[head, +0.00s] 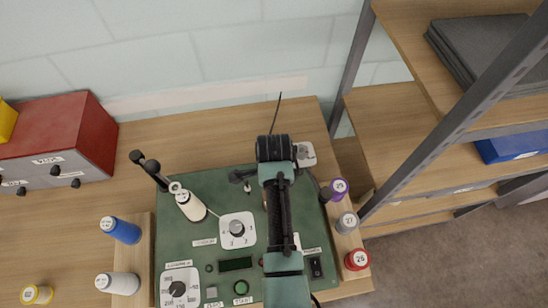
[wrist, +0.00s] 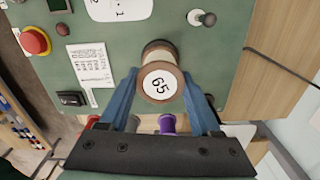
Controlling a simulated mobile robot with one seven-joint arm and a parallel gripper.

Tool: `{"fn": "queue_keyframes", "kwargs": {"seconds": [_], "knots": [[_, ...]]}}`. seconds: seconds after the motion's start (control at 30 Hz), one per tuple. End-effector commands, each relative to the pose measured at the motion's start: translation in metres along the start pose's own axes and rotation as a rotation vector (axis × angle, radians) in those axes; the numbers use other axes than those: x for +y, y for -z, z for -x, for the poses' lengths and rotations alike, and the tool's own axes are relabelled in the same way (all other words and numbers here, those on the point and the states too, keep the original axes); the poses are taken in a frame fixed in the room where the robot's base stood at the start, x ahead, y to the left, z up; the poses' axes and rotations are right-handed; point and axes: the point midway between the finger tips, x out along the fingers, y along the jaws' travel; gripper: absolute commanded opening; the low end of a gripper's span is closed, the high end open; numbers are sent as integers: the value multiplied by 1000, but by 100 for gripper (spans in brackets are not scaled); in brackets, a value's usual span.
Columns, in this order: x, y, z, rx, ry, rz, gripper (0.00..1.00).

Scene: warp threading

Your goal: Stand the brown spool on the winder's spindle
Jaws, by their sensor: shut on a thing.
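The brown spool (wrist: 160,82) has brown flanges, pale sides and a white label numbered 65. It sits between the blue fingers of my gripper (wrist: 160,76), which is shut on it, with its labelled end facing the wrist camera. A short peg with a dark knob (wrist: 205,18), which looks like the spindle, stands on the green winder panel (wrist: 225,60), above and right of the spool in the wrist view. A similar small peg shows in the head view (head: 247,187), left of my arm. My arm hides the gripper and most of the spool there.
Blue (head: 121,230) and white (head: 118,284) spools stand left of the winder. Purple (head: 339,187), grey (head: 346,222) and red (head: 356,260) spools stand on its right. A red cabinet (head: 60,140) and shelving (head: 400,140) flank the bench.

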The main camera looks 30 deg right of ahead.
Motion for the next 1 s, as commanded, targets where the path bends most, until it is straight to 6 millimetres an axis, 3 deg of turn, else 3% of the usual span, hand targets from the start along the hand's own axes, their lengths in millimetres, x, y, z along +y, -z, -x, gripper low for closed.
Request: {"fn": "queue_keyframes", "kwargs": {"seconds": [0.83,0.87,1.0], "knots": [[0,0,-13,0,0,0,9],[0,0,-13,0,0,0,68],[0,0,-13,0,0,0,93]]}}
